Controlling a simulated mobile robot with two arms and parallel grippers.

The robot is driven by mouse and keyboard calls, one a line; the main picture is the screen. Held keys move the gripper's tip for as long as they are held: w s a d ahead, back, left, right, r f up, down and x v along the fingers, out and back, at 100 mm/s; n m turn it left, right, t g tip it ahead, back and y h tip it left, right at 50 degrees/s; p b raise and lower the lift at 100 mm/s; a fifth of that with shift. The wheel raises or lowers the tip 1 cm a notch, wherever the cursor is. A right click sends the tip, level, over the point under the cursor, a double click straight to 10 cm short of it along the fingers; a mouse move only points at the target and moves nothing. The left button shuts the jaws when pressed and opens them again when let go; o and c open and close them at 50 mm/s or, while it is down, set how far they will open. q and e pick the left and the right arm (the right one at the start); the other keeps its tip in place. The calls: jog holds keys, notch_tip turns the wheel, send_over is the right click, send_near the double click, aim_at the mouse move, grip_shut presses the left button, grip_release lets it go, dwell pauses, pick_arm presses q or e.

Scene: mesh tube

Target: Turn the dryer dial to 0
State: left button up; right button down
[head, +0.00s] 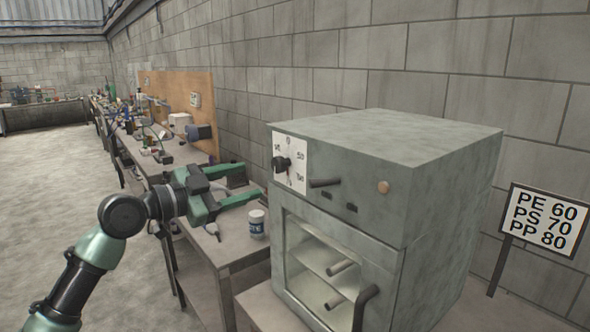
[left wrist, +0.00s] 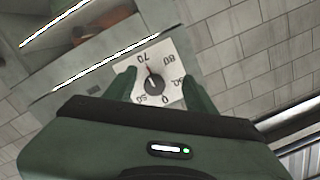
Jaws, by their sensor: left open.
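The dryer (head: 440,185) is a grey-green cabinet at the right in the head view. Its dial (head: 282,163) is a black knob on a white number plate (head: 297,149) at the upper left of the front. My left gripper (head: 252,183) is open and empty, just left of the dial in the head view. In the left wrist view its fingers (left wrist: 160,88) frame the dial on both sides, apparently without touching. My right gripper is out of view.
A white jar with a blue label (head: 257,224) stands on the bench under my left gripper. A handle (head: 365,308) sticks out from the dryer's glass door. A sign (head: 543,220) lists PE 60, PS 70, PP 80. The floor at left is open.

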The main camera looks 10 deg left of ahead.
aim_at(275, 166)
pick_arm(q)
jog(key=shift+m+h, duration=0.5)
jog(key=shift+m, duration=0.2)
jog(key=w+d+r+p, duration=0.2)
jog(key=d, duration=0.1)
jog(key=w+d+r, duration=0.1)
jog(key=d, duration=0.1)
jog(key=shift+w+d+p, duration=0.25)
jog(key=shift+w+p, duration=0.1)
jog(key=shift+p, duration=0.05)
jog(key=shift+w+d+f, duration=0.15)
jog(key=shift+w+d, duration=0.15)
jog(key=shift+w, duration=0.15)
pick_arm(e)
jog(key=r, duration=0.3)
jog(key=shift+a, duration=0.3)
pick_arm(q)
grip_shut()
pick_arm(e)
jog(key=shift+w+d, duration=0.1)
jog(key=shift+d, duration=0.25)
